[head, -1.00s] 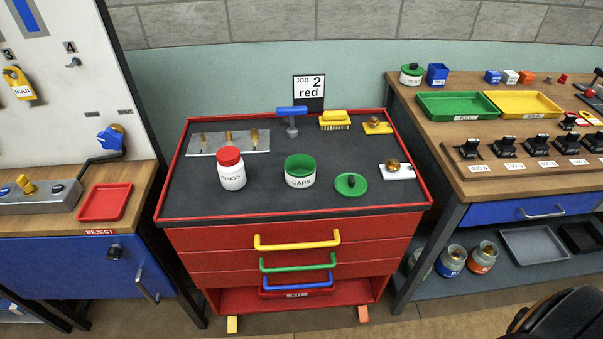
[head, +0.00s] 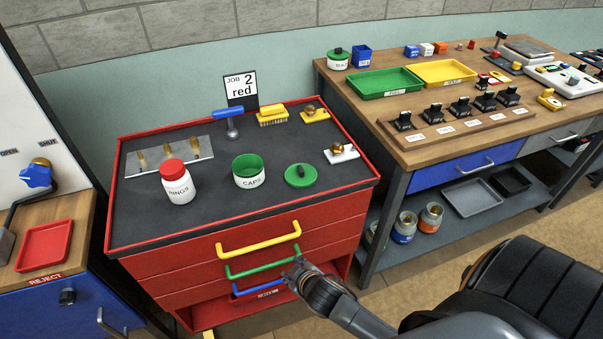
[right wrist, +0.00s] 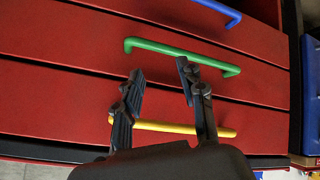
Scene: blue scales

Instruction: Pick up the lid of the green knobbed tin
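A green lid with a dark knob (head: 301,174) lies flat on the dark top of the red cart. It is right of an open white tin with a green inside (head: 249,171), labelled CAPS. Another white tin with a green knobbed lid on it (head: 338,58) stands at the back left of the right workbench. My right gripper (head: 297,272) is in front of the cart's drawers, below the lid's level. In the right wrist view, its fingers (right wrist: 160,70) are apart and empty, before the green drawer handle (right wrist: 180,55). My left gripper is not in view.
A red-capped white bottle (head: 178,184), a blue-handled tool (head: 231,122), a yellow brush (head: 272,115) and a brass-knobbed white plate (head: 340,152) stand on the cart. A yellow drawer handle (head: 258,242) sticks out in front. A black padded seat (head: 530,290) is at the lower right.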

